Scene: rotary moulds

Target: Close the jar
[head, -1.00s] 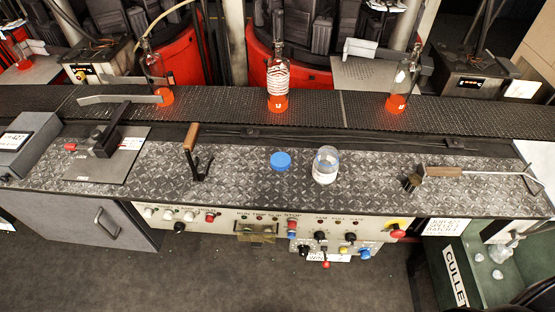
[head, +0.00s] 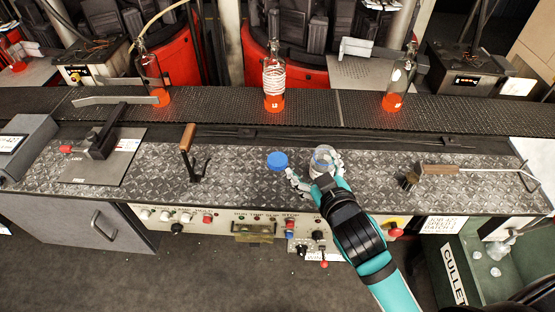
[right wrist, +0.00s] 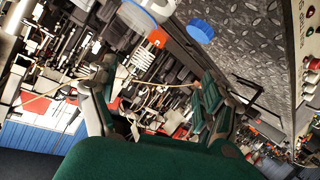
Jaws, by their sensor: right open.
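The jar (head: 325,153) is a clear glass with pale contents, standing upright on the patterned metal bench; its lower part is hidden behind my right gripper. The blue lid (head: 277,160) lies on the bench just left of the jar, apart from it. My right gripper (head: 314,168) is open and empty, with its fingers spread near the front of the jar and lid. In the right wrist view the lid (right wrist: 200,31) and part of the jar (right wrist: 146,12) show at the top, beyond the open fingers. I cannot tell whether a finger touches the jar. My left gripper is out of view.
A wooden-handled brush (head: 440,169) lies to the right. A wooden-handled tool (head: 187,140) and a dark plate with a lever (head: 98,160) are to the left. Bottles with glowing orange bases (head: 274,101) stand on the conveyor behind. A control panel (head: 215,220) fronts the bench.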

